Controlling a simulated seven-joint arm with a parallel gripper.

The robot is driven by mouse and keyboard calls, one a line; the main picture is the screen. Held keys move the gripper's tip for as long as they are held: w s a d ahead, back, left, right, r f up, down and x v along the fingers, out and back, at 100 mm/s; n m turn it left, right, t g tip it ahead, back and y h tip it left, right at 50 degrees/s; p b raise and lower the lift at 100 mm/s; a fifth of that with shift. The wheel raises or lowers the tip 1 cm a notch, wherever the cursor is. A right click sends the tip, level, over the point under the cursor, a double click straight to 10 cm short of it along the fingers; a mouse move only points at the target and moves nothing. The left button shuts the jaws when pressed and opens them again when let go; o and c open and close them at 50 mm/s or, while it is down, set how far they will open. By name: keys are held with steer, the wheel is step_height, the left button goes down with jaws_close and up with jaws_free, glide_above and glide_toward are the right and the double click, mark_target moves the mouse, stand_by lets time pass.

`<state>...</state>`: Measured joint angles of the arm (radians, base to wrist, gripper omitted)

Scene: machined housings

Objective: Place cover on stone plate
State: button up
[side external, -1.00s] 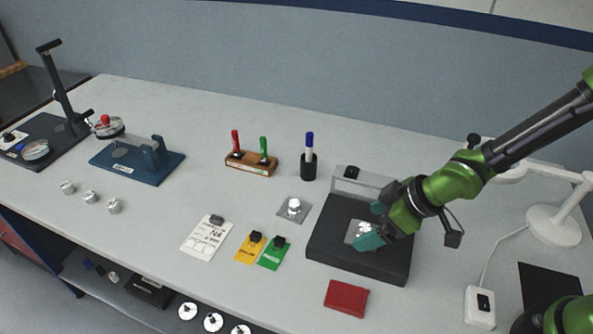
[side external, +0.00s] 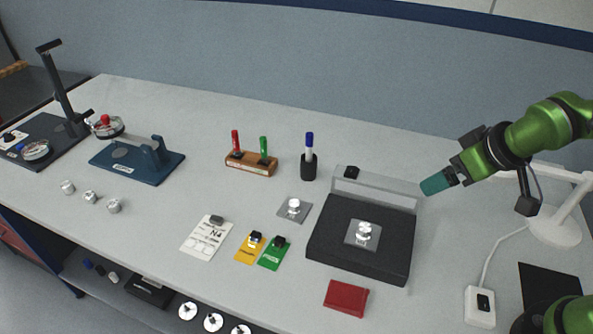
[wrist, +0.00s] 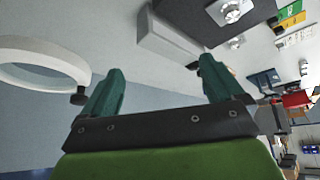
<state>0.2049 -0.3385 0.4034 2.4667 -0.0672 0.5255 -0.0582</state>
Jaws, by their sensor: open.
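The cover, a silver square plate with a round knob (side external: 363,231), rests on the black stone plate (side external: 335,255). The cover also shows at the top of the wrist view (wrist: 230,11), on the dark stone plate (wrist: 192,22). A similar knobbed square piece (side external: 294,207) lies on the table left of the stone plate. My gripper (side external: 432,185) is raised in the air to the right of and behind the stone plate, apart from the cover. In the wrist view my gripper (wrist: 160,78) has its two teal fingers spread, with nothing between them.
A clear panel (side external: 375,188) stands along the stone plate's back edge. A red box (side external: 346,298) lies in front. Green and yellow cards (side external: 250,247) lie to the left. A white ring lamp (side external: 553,228) stands right. A marker holder (side external: 308,166) stands behind.

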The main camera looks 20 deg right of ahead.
steer(key=s+d+r+m+t+y, duration=0.1)
steer(key=s+d+r+m, duration=0.1)
steer(key=s+r+m, duration=0.3)
step_height(320, 180, up, 3)
steer(key=shift+s+d+f+y, duration=0.25)
steer(key=shift+s+y, duration=0.15)
steer(key=shift+s, duration=0.45)
